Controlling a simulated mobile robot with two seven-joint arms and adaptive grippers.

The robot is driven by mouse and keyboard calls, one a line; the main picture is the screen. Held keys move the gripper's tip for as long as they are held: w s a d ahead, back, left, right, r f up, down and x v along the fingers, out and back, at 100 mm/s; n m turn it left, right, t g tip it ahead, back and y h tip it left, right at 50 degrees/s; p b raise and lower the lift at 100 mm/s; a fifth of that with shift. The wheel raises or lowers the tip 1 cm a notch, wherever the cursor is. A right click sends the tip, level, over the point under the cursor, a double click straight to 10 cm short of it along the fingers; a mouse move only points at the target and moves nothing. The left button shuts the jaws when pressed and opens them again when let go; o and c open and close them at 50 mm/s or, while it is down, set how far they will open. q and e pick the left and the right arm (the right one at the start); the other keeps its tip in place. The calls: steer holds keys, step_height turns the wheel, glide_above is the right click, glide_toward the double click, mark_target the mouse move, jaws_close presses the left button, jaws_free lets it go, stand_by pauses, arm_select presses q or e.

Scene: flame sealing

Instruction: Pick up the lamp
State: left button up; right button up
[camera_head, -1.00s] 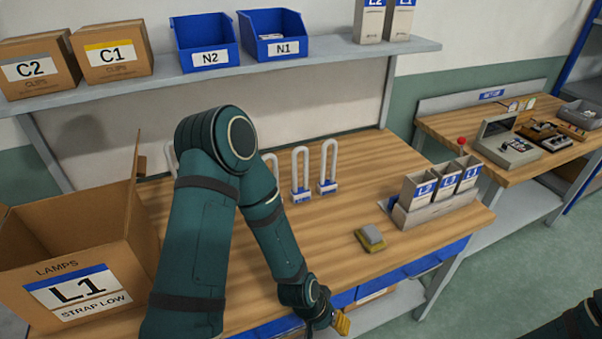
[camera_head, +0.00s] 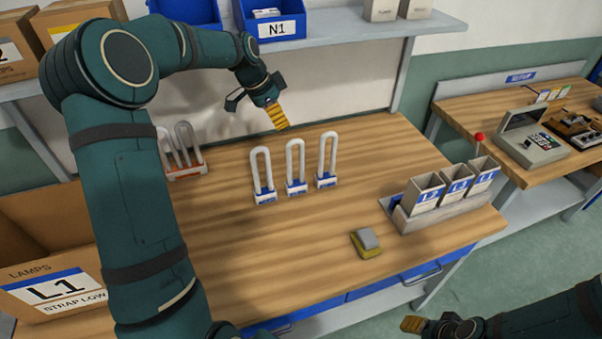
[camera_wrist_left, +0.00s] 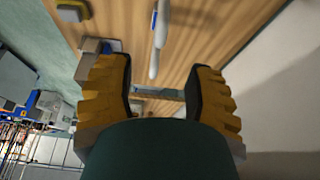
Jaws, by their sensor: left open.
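Three white U-shaped lamps with blue bases stand upright on the workbench: a left one (camera_head: 262,172), a middle one (camera_head: 296,165) and a right one (camera_head: 327,158). Lamps with orange bases (camera_head: 184,150) stand farther left, partly behind my arm. My left gripper (camera_head: 258,107) is open and empty, above the back of the bench, behind and higher than the blue-based lamps. In the left wrist view, a white lamp tube (camera_wrist_left: 155,50) shows beyond the open fingers (camera_wrist_left: 158,95), apart from them. My right gripper (camera_head: 425,326) is at the bottom right; its opening is unclear.
A grey holder (camera_head: 440,217) with several labelled bins stands on the bench's right. A yellow-and-grey block (camera_head: 367,243) lies near the front. The shelf (camera_head: 340,38) hangs close above my left gripper.

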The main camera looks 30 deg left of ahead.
mark_target(297, 146)
arm_select(q)
steer(key=x, duration=0.7)
steer(key=shift+f, duration=0.35)
steer(key=shift+x, duration=2.85)
steer(key=shift+o, duration=0.2)
steer(key=shift+w+r, duration=0.1)
steer(key=shift+r, duration=0.05)
jaws_close()
